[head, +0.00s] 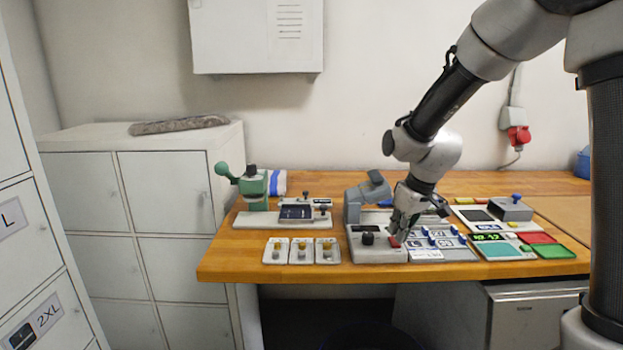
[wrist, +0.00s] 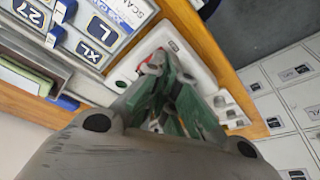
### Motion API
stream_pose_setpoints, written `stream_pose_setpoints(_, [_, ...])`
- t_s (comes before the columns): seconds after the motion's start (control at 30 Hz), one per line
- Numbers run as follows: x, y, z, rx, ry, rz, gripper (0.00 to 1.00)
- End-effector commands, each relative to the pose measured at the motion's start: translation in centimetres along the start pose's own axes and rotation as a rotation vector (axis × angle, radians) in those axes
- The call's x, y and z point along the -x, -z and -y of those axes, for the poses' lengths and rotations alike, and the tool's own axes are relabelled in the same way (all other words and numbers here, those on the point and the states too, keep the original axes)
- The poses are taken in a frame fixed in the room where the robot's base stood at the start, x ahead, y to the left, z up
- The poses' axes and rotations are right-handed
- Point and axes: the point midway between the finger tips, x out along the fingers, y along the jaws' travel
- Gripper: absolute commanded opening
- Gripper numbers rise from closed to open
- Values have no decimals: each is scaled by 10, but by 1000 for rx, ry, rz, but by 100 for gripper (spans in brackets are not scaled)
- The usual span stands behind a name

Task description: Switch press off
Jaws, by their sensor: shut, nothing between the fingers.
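A grey press (head: 368,195) with a tilted head stands near the middle of the wooden bench. In front of it is a pale control box (head: 370,254) with a black knob (head: 367,238) and a red switch (head: 394,242). My gripper (head: 400,230) is shut and empty, pointing down at the red switch. In the wrist view, my gripper (wrist: 160,68) is over the box (wrist: 185,50), and a bit of red (wrist: 143,62) shows beside the fingertips. The fingers hide most of the switch. I cannot tell its position, or whether the fingers touch it.
Left are a green hand press (head: 252,188) and several small plates with knobs (head: 301,251). Close on the right are label racks with blue tabs (head: 438,243). Farther right are red (head: 537,238) and green trays (head: 555,252). The bench front edge is just before the control box.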

Motion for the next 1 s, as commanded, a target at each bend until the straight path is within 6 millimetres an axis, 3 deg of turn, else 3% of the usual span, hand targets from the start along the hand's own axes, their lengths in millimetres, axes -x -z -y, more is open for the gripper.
stream_pose_setpoints(1.0, [-15,-4,0,0,0,0,0])
